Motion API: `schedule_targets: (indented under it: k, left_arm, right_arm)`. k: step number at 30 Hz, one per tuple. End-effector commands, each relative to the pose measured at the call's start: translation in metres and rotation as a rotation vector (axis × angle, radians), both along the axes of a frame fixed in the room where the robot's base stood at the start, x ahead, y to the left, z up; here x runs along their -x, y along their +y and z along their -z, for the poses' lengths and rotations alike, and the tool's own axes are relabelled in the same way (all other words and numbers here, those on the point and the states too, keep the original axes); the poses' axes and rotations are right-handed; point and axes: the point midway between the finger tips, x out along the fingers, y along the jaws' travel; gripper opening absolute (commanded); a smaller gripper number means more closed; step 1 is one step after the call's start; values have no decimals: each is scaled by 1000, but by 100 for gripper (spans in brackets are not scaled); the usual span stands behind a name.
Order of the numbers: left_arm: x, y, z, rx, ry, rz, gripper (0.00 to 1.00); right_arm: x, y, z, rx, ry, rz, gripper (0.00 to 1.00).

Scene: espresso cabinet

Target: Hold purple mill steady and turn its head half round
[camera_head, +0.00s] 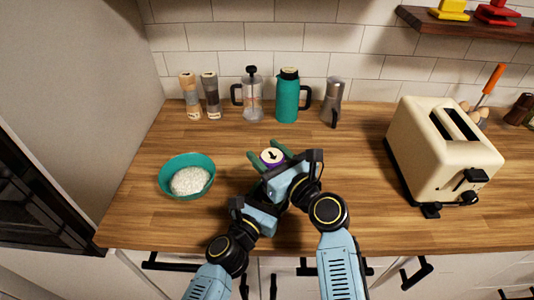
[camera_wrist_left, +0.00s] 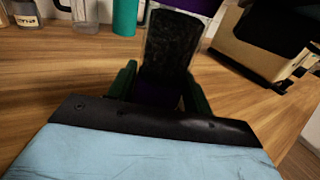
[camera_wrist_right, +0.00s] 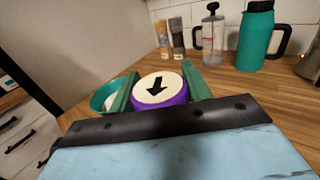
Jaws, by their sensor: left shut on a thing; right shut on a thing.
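The purple mill (camera_head: 272,156) stands on the wooden counter in front of me. Its white cap with a black arrow faces up; in the right wrist view the purple head (camera_wrist_right: 160,91) sits between my green fingers and the arrow points toward my wrist. My right gripper (camera_head: 274,155) is shut on the head. My left gripper (camera_wrist_left: 158,88) is shut on the mill's body lower down; the dark body (camera_wrist_left: 172,42) rises between its fingers in the left wrist view. In the head view, my right gripper and arm hide most of the body and the left fingers.
A teal bowl (camera_head: 170,166) with white contents stands left of the mill. Two shakers, a French press (camera_head: 252,98), a teal jug (camera_head: 287,100) and a metal pot (camera_head: 332,100) line the back wall. A cream toaster (camera_head: 435,150) stands right. Counter between is clear.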

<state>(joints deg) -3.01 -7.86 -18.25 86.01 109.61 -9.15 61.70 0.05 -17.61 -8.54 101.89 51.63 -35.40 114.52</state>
Motion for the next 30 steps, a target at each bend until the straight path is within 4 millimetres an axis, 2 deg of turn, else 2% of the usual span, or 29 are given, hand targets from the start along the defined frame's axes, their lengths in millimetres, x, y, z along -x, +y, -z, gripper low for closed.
schedule_targets:
  k: [14,15,19,20,30]
  left_arm:
    - [1,-1,0,-2,-1,4,13]
    - [1,-1,0,-2,-1,4,13]
    - [1,-1,0,-2,-1,3,13]
    - [1,-1,0,-2,-1,3,13]
    - [1,-1,0,-1,0,2,13]
  right_arm:
    - [0,-1,1,0,2,15,26]
    - [0,-1,1,0,2,15,51]
    - [0,-1,0,0,1,15,68]
    - [0,-1,0,0,1,15,70]
    - [3,-3,1,0,2,14,70]
